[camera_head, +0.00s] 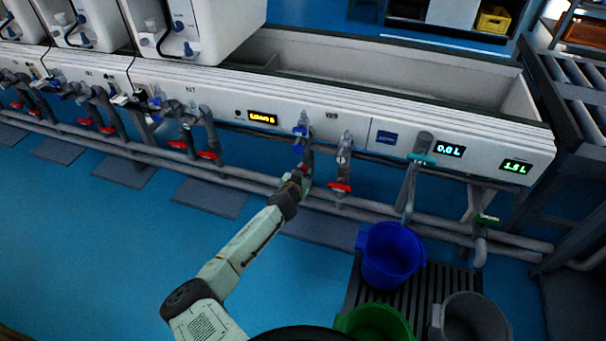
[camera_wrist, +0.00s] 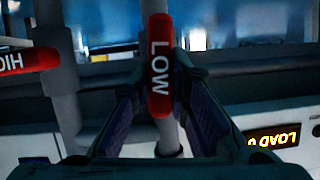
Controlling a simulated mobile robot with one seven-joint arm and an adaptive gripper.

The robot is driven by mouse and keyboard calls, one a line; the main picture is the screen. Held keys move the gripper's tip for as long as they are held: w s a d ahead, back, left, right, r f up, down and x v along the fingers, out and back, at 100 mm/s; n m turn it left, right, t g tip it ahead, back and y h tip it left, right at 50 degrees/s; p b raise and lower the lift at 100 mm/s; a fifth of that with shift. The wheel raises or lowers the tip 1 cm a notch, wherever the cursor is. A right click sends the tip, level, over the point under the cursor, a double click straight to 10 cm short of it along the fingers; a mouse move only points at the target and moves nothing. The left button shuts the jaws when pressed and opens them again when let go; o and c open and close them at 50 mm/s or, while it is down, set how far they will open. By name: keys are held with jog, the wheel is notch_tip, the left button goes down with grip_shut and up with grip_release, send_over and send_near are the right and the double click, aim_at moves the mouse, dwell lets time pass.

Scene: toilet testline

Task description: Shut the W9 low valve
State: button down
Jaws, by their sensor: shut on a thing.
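The W9 low valve's red handle, marked LOW (camera_wrist: 159,65), stands upright in the wrist view, in line with the grey pipe behind it. My gripper (camera_wrist: 160,82) has a finger on each side of the handle and is shut on it. In the head view my gripper (camera_head: 299,178) is at the low valve under the trough, and the handle there is mostly hidden by it. The neighbouring red handle, marked HI at its visible end (camera_wrist: 28,60), lies crosswise at the left of the wrist view. This handle also shows in the head view (camera_head: 340,187).
A yellow-lit LOAD display (camera_head: 262,118) is on the white panel. Grey pipes run low along the front. A blue bucket (camera_head: 390,255), a green bucket (camera_head: 374,324) and a grey bucket (camera_head: 470,319) stand at the right.

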jog(key=m+b, duration=0.1)
jog(key=m+y+b, duration=0.1)
jog(key=shift+d+f+t+b, duration=0.3)
jog(key=shift+b, duration=0.05)
jog(key=m+y+b, duration=0.1)
jog(key=b, duration=0.1)
jog(key=m+t+y+b, duration=0.1)
jog(key=m+b, duration=0.1)
jog(key=shift+s+d+f+m, duration=0.1)
jog(key=shift+d+f+m, duration=0.1)
jog(key=shift+m, duration=0.1)
jog(key=shift+f+m+t+y+b, duration=0.1)
jog(key=shift+m+t+y+b, duration=0.45)
jog(key=shift+m+b, duration=0.85)
jog(key=shift+m+t+y+b, duration=0.35)
jog(key=shift+m+t+b, duration=0.4)
jog(key=shift+m+b, duration=0.65)
jog(key=c, duration=1.5)
grip_release()
